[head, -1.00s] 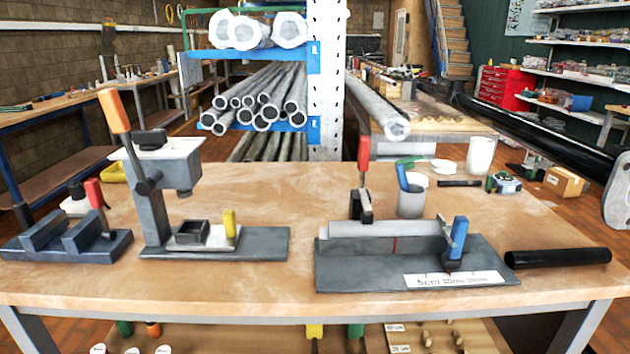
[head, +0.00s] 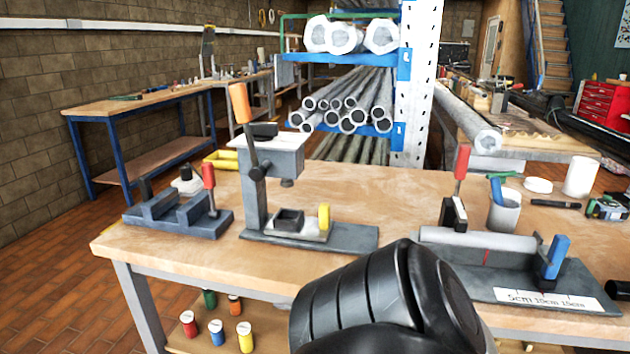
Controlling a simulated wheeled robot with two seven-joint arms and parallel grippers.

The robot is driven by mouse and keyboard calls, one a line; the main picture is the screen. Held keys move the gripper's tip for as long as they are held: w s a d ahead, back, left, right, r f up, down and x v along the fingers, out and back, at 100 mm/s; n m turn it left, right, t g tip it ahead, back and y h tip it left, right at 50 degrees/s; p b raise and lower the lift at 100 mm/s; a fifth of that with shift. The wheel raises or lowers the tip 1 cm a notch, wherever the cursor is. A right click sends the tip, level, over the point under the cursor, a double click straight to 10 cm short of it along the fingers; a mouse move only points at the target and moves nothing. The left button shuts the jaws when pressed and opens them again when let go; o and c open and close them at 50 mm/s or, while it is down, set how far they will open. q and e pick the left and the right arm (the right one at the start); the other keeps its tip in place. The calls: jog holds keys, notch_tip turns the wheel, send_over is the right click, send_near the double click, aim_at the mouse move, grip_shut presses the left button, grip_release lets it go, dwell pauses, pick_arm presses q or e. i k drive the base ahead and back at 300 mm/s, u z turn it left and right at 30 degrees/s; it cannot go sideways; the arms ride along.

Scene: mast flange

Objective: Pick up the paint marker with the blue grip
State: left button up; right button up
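A blue stick-like item (head: 497,190) leans in a grey cup (head: 505,213) at the right back of the workbench in the head view. A green piece shows at its top. It may be the paint marker with the blue grip, but it is too small to be sure. Several short coloured cylinders with white tops stand on a low shelf under the bench, one of them blue (head: 216,333). Neither gripper is in view. A black rounded arm part of mine covers the lower middle of the picture and hides part of the bench's front edge.
The bench (head: 160,250) carries a grey vise (head: 178,218), a lever press (head: 262,190) and a cutting jig (head: 530,285) with a blue handle. A white cup (head: 580,177) stands at the back right. A pipe rack (head: 415,90) is behind. Floor is open at the left.

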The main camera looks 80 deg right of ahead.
aim_at(495, 185)
jog(key=u, duration=0.35)
jog(key=k, duration=2)
jog(key=z, duration=0.85)
